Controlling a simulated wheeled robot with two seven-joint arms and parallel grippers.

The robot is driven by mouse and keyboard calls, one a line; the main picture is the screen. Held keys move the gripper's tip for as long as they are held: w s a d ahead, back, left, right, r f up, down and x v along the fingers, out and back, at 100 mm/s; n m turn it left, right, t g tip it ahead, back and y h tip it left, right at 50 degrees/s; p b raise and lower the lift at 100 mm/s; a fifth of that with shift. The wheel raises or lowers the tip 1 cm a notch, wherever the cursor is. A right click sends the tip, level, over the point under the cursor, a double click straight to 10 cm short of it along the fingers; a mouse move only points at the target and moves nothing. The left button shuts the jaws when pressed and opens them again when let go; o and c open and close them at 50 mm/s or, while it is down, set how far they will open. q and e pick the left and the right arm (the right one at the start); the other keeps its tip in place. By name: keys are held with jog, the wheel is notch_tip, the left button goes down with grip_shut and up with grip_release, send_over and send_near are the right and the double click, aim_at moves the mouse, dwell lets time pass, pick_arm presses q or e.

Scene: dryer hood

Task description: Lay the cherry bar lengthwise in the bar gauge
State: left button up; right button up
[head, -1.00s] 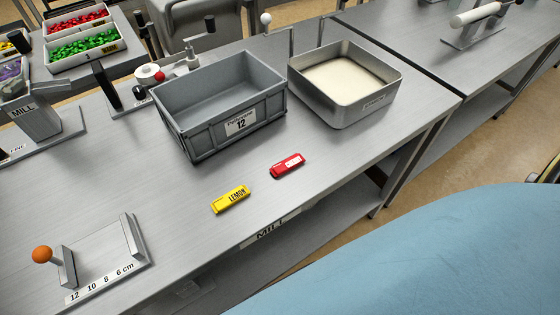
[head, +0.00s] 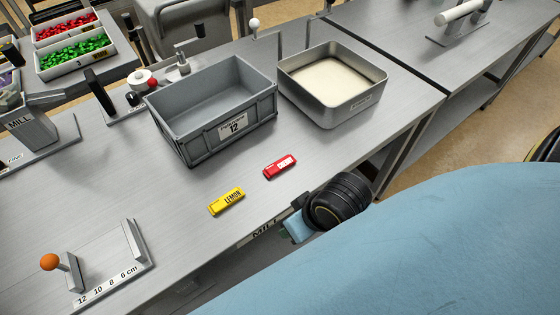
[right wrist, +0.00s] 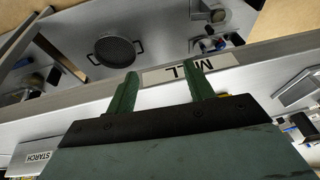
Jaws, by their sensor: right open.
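The cherry bar (head: 280,165) is a small red bar with a white label, lying flat on the steel bench in the head view. The yellow lemon bar (head: 226,201) lies to its left and nearer the bench's front edge. The bar gauge (head: 105,272) sits at lower left, with an orange-knobbed upright, a second upright plate and a scale marked 12, 10, 8, 6 cm. My right gripper (right wrist: 161,70) is open and empty in the right wrist view, fingers apart before the bench edge. In the head view its wrist (head: 338,202) is at the front edge, below the cherry bar. My left gripper is out of view.
A grey crate labelled 12 (head: 213,110) and a steel tray of pale powder (head: 333,84) stand behind the bars. A mill (head: 32,130) stands at far left. The bench between the bars and the gauge is clear.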

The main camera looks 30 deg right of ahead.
jog(key=w+a+r+m, duration=0.1)
jog(key=w+a, duration=0.1)
jog(key=w+a+r+y, duration=0.1)
jog(key=w+a, duration=0.1)
jog(key=w+a+r+m+y, duration=0.1)
jog(key=w+a, duration=0.1)
jog(key=w, duration=0.1)
jog(key=shift+a+r+m, duration=0.25)
jog(key=shift+m, duration=0.05)
jog(key=w+r+m, duration=0.1)
jog(key=w+m+g, duration=0.1)
jog(key=shift+w+a+r, duration=0.35)
jog(key=shift+w, duration=0.05)
jog(key=w+d+r+m+g+h, duration=0.2)
jog(key=w+d+r+m, duration=0.15)
jog(key=m, duration=0.25)
notch_tip(320, 180, up, 4)
jog(key=m+g+h, duration=0.1)
jog(key=m, duration=0.7)
send_over(280, 164)
jog(key=f, duration=0.5)
jog(key=f+b, duration=0.1)
jog(key=f, duration=0.1)
jog(key=shift+w+f, duration=0.25)
jog(key=shift+s+f, duration=0.15)
jog(key=shift+f, duration=1.2)
jog(key=shift+s+f, duration=0.1)
jog(key=shift+f, duration=1.25)
jog(key=shift+c, duration=0.4)
